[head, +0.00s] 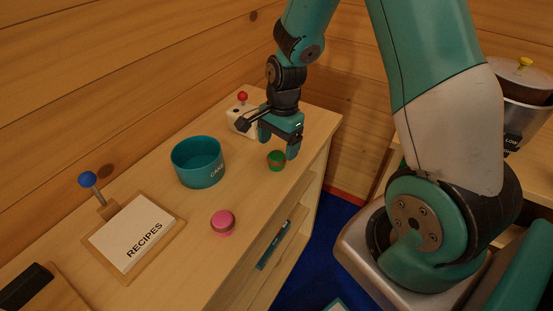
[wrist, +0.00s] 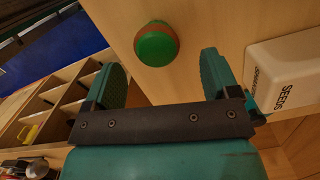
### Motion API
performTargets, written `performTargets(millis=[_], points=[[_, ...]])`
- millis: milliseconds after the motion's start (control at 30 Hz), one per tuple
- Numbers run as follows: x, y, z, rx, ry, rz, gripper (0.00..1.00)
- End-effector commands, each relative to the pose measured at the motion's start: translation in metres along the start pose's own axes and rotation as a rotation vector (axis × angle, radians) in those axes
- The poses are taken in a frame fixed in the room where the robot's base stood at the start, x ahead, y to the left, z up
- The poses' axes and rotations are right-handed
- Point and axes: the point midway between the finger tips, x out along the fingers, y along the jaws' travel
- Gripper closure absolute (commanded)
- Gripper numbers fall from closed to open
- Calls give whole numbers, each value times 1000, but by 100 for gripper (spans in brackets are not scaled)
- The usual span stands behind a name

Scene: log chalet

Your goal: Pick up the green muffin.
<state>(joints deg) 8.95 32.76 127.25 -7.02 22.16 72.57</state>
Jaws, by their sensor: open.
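The green muffin (head: 276,160) stands on the wooden counter (head: 150,262), near its front edge in the head view. Its green top also shows in the wrist view (wrist: 156,46), with a brownish rim around it. My gripper (head: 278,146) is above and close to the muffin. In the wrist view my gripper (wrist: 160,75) is open, its two teal fingers apart and nothing between them. The muffin lies just beyond the fingertips there, roughly midway between them. I cannot tell the exact height of the fingers above the counter.
A pink muffin (head: 223,222), a teal round tin (head: 197,163) and a recipes board (head: 135,232) are on the counter. A white seeds box (wrist: 285,72) stands beside the right finger in the wrist view. Open shelves (wrist: 50,110) lie below the counter edge.

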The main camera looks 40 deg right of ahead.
Motion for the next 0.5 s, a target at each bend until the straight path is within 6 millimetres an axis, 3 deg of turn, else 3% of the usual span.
performTargets(millis=[233, 500], points=[[35, 4, 3, -1, -1, 4, 19], [40, 3, 3, -1, 0, 0, 19]])
